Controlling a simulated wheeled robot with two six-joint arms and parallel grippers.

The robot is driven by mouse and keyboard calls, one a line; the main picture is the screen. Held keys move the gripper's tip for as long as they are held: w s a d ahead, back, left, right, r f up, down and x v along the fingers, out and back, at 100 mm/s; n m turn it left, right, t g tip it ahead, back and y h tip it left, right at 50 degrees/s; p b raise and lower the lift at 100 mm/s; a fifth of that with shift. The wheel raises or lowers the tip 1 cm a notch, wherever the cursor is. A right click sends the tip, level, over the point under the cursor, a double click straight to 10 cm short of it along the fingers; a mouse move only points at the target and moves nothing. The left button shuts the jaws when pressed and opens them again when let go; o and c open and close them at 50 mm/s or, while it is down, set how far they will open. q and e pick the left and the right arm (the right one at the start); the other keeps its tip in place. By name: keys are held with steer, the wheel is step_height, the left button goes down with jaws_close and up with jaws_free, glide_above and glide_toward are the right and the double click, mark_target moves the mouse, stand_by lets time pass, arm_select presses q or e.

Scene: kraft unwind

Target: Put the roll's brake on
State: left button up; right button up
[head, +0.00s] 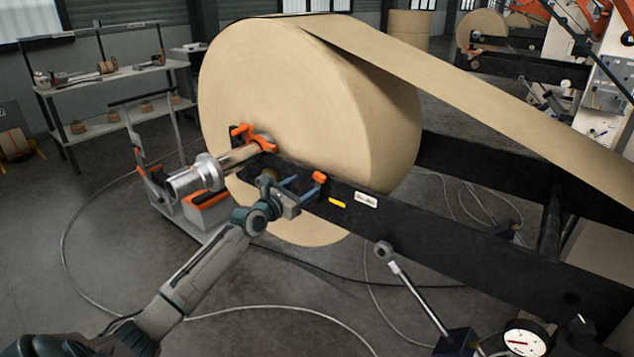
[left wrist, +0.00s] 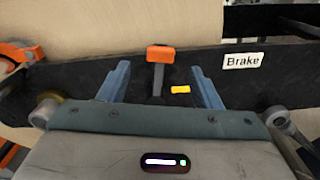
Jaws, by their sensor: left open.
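The large brown paper roll (head: 290,100) sits on a shaft in the black unwind stand. The brake lever has an orange knob (head: 320,177) and stands on the near side of the black beam (head: 420,228). In the left wrist view the orange knob (left wrist: 160,54) tops a grey stem that looks upright. A yellow mark (left wrist: 180,89) lies just right of the stem, and a white "Brake" label (left wrist: 243,60) lies further right. My left gripper (head: 302,190) is open at the beam. Its blue fingers stand either side of the lever, apart from it. My right gripper is out of view.
The metal shaft end (head: 197,176) sticks out left, with an orange clamp (head: 255,139) by the roll. A trolley (head: 205,210) stands beneath it. A rod (head: 415,290) and a dial gauge (head: 523,340) are at lower right. Cables lie on the floor.

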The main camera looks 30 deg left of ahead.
mark_target(318, 177)
arm_select(q)
steer(key=w, duration=0.3)
steer(key=w+b, duration=0.1)
steer(key=w, duration=0.1)
steer(key=shift+w+d+f, duration=0.1)
steer(key=shift+w+d, duration=0.2)
steer(key=shift+w, duration=0.75)
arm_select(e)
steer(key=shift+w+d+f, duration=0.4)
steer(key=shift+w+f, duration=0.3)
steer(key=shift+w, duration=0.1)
arm_select(q)
steer(key=shift+d, duration=0.1)
jaws_close()
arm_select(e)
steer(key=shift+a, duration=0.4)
